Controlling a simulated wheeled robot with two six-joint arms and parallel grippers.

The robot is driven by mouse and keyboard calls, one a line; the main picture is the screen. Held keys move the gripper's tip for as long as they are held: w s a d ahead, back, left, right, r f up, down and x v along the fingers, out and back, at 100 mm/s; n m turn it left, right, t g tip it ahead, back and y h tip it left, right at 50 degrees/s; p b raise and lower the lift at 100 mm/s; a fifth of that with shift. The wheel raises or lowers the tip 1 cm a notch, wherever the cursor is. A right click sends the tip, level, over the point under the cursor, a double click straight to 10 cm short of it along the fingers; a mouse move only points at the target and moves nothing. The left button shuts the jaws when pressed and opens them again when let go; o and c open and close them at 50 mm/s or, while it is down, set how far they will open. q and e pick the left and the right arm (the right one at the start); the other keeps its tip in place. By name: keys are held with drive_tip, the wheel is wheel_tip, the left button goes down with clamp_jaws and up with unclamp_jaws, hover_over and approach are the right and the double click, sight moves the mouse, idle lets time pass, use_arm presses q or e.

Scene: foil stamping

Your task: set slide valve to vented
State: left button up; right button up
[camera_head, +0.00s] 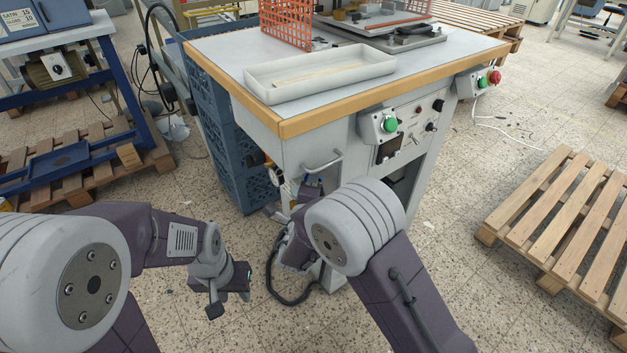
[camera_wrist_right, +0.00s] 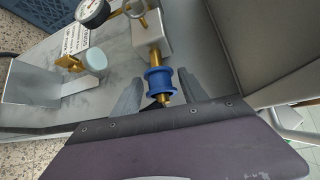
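The slide valve shows in the right wrist view as a blue ribbed sleeve (camera_wrist_right: 160,85) on a brass stem below a grey block. My right gripper (camera_wrist_right: 160,88) has its two grey fingers apart, one on each side of the blue sleeve, with a visible gap on both sides. In the head view the valve is hidden behind my right arm at the front of the machine. My left gripper (camera_head: 232,288) hangs low over the floor at the left, away from the machine; its finger opening is not clear.
A pressure gauge (camera_wrist_right: 92,12) and a brass fitting with a pale round knob (camera_wrist_right: 95,60) stand left of the valve. In the head view, a metal handle (camera_head: 323,163) projects from the cabinet. Blue crates (camera_head: 228,150) stand at its left, and a pallet (camera_head: 560,220) lies right.

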drive_tip(key=s+a+r+p, duration=0.1)
drive_tip(key=s+p, duration=0.1)
drive_tip(key=s, duration=0.7)
drive_tip(key=shift+a+p, duration=0.2)
drive_tip(key=shift+p, duration=0.15)
drive_tip(key=shift+w+d, duration=0.1)
